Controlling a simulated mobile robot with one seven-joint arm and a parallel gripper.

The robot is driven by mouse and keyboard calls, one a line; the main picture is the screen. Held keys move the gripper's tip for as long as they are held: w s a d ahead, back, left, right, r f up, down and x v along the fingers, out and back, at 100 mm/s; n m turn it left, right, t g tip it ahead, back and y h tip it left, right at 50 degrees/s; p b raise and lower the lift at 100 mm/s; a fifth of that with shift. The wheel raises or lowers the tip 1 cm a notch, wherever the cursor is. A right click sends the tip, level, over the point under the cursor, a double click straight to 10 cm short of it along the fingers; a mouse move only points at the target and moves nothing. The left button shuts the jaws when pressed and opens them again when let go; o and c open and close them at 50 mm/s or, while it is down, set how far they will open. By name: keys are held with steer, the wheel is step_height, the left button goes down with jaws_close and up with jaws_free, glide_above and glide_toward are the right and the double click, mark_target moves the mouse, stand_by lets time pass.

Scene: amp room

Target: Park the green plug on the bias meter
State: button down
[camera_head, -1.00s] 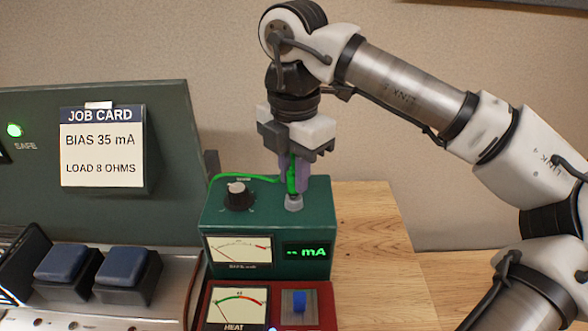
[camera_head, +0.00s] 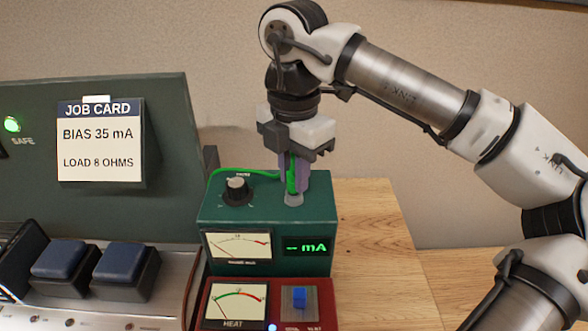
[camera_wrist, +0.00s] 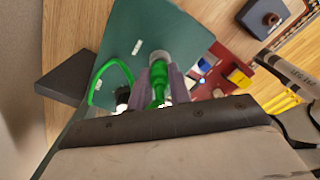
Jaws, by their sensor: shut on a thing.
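The bias meter (camera_head: 222,213) is a dark green box with a dial, a knob and a display reading "-- mA". The green plug (camera_head: 291,175) stands upright over the grey socket (camera_head: 294,200) on the right of the meter's top. My gripper (camera_head: 296,188) points straight down and is shut on the plug. The plug's lower end meets the socket; how deep it sits is hidden by the fingers. In the wrist view the green plug (camera_wrist: 158,82) lies between the fingers. Its green cable (camera_wrist: 103,70) loops over the meter top (camera_wrist: 135,30).
A red HEAT meter (camera_head: 235,303) with a blue switch (camera_head: 299,296) stands in front of the bias meter. Blue pedals (camera_head: 122,262) and a green panel with a job card (camera_head: 100,145) are at left. The wooden table (camera_head: 375,240) at right is clear.

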steer(key=c, duration=1.2)
jaws_free()
step_height(320, 180, up, 14)
steer(key=shift+f, duration=0.15)
